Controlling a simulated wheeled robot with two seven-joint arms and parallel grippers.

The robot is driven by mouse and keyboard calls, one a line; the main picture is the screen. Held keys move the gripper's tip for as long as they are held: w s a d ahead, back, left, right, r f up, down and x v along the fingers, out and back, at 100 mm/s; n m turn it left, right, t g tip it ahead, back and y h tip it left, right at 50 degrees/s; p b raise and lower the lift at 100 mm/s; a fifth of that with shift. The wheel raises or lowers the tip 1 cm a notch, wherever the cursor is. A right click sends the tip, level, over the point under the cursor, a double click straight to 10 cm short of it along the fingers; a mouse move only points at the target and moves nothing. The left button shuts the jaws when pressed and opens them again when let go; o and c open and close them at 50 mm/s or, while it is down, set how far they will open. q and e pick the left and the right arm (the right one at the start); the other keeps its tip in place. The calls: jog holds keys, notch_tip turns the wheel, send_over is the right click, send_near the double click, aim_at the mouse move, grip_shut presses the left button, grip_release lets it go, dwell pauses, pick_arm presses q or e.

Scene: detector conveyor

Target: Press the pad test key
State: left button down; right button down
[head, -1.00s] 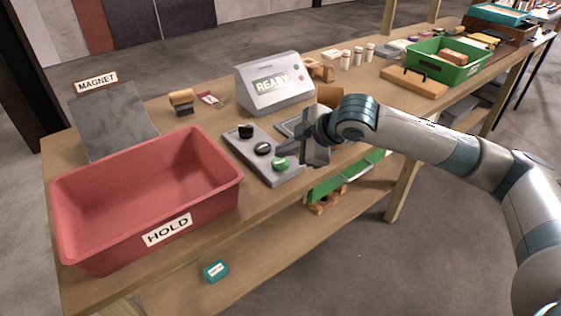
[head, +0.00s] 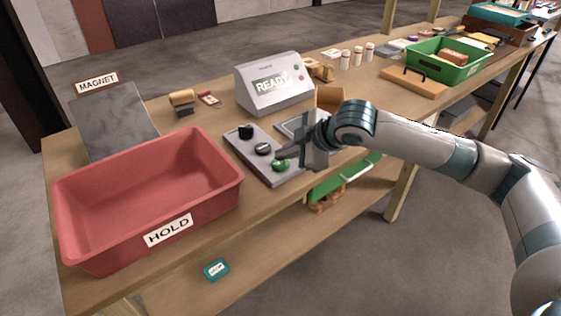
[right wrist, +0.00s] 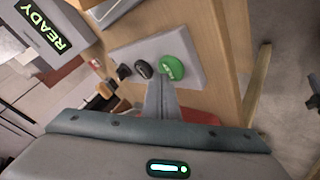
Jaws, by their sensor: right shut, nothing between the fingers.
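A grey control panel (head: 250,149) on the bench carries a black knob (head: 246,131), a dark round button (head: 263,148) and a green round button (head: 281,165). Any labels on them are too small to read. My right gripper (head: 279,155) is shut and empty, its fingertips close over the panel by the green button. In the right wrist view the closed fingertips (right wrist: 160,82) lie between the dark button (right wrist: 144,69) and the green button (right wrist: 172,67). I cannot tell whether they touch. My left gripper is not in view.
A grey tester box (head: 275,85) reading READY stands behind the panel. A red HOLD bin (head: 210,200) stands left of it, and a grey slab by the MAGNET sign (head: 97,83) lies farther left. A green bin (head: 440,72) and a wooden board are far right.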

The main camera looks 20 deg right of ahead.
aim_at(285, 164)
jog(key=shift+f, duration=0.45)
dwell(0.8)
jog(key=shift+r, duration=0.1)
jog(key=shift+r+p, duration=0.8)
jog(key=shift+p, duration=0.5)
notch_tip(285, 164, up, 5)
jog(key=p, duration=0.5)
jog(key=shift+p, duration=0.4)
